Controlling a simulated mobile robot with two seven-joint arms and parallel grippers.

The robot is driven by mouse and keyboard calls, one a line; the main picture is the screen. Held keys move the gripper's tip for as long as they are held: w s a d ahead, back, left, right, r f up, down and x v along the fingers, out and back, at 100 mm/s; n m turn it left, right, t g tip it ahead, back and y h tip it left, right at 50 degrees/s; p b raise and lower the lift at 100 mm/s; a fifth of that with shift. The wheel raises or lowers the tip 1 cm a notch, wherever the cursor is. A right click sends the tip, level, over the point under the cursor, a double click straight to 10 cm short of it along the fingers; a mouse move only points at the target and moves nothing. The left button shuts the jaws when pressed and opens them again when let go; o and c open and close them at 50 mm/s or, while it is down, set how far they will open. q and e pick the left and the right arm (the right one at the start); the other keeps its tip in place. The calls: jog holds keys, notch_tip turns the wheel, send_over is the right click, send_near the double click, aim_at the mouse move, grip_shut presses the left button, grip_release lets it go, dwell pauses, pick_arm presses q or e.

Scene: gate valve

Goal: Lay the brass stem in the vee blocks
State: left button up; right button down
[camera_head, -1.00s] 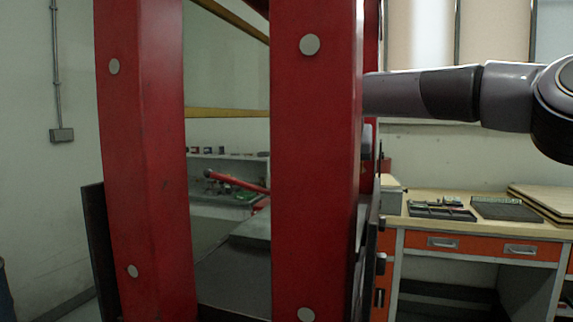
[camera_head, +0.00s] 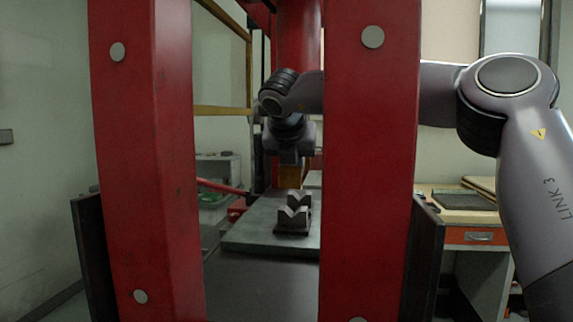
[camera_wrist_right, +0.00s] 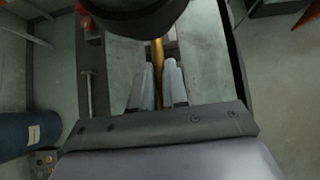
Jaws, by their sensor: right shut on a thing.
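Two grey vee blocks (camera_head: 293,218) stand one behind the other on a plate, seen between the red columns in the head view. My right gripper (camera_head: 291,163) points down above and just behind them. It is shut on the brass stem (camera_head: 290,178), a yellow piece visible below the fingers and apparently above the blocks; whether it touches them I cannot tell. In the right wrist view the stem (camera_wrist_right: 157,60) runs between the two grey fingers of the right gripper (camera_wrist_right: 159,80). A dark round shape hides its far part. My left gripper is not in view.
Red press columns (camera_head: 370,170) stand close in front, one of them hiding part of my right arm. A workbench (camera_head: 460,215) stands at right. A blue cylinder (camera_wrist_right: 28,138) lies left in the wrist view.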

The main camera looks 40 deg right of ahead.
aim_at(294, 187)
jog(key=shift+r, duration=0.2)
dwell(0.3)
jog(key=shift+r+p, duration=0.25)
jog(key=shift+p, duration=0.35)
jog(key=shift+f, duration=0.3)
notch_tip(294, 187, down, 5)
jog(key=b, duration=0.5)
jog(key=shift+f, duration=0.2)
jog(key=shift+a+f+b, duration=0.1)
jog(key=shift+f+b, duration=0.95)
jog(key=shift+b, duration=0.2)
dwell(0.6)
jog(key=c, duration=1.1)
grip_release()
jog(key=shift+s, duration=0.1)
jog(key=shift+o, duration=0.2)
jog(key=shift+f, duration=0.1)
